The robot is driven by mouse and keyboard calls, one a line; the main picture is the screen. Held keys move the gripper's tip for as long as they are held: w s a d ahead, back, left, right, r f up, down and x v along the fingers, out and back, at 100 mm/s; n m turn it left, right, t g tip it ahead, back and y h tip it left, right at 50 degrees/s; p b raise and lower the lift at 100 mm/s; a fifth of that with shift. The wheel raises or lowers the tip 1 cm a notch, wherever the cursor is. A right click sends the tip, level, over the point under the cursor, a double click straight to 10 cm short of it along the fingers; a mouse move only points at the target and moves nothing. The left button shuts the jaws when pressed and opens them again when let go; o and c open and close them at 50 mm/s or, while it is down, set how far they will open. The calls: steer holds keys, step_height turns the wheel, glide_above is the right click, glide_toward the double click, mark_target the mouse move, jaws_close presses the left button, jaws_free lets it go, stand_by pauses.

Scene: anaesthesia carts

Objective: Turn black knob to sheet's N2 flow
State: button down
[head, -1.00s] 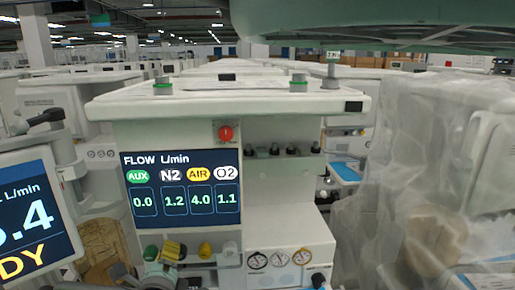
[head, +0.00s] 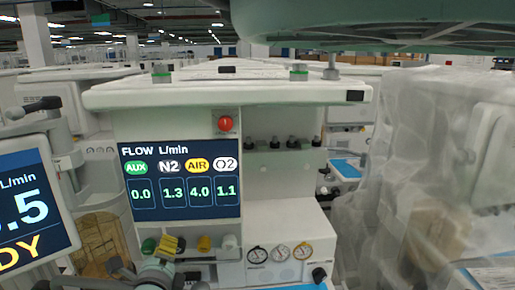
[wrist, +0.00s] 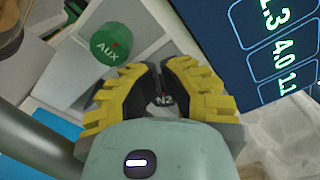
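The black knob marked N2 (wrist: 163,99) shows between the dark pads of my gripper (wrist: 162,82) in the wrist view. The yellow-backed fingers are closed in on it from both sides and hide most of it. In the head view my gripper (head: 168,247) is at the knob row under the display and hides the black knob. The flow display (head: 181,180) reads AUX 0.0, N2 1.3, AIR 4.0 and O2 1.1. I cannot make out a sheet with a flow value.
The green AUX knob (wrist: 111,43) is close beside my fingers. A yellow knob (head: 204,243) and a white knob (head: 230,242) stand to the right in the row. A second screen (head: 32,206), cut off, is at left. Plastic sheeting (head: 400,170) covers equipment at right.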

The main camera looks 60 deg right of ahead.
steer(key=shift+w+a+f+b, duration=0.2)
steer(key=shift+f+b, duration=0.5)
steer(key=shift+b, duration=0.9)
steer(key=shift+w+a+r, duration=0.1)
steer(key=shift+w, duration=0.15)
steer(key=shift+s, duration=0.1)
steer(key=v, duration=0.5)
steer(key=shift+a+r+b, duration=0.1)
steer(key=shift+a+b, duration=0.2)
steer(key=shift+b, duration=0.05)
steer(key=shift+s+a+r, duration=0.15)
steer(key=shift+s, duration=0.1)
steer(key=shift+w+r, duration=0.1)
steer(key=shift+w, duration=0.05)
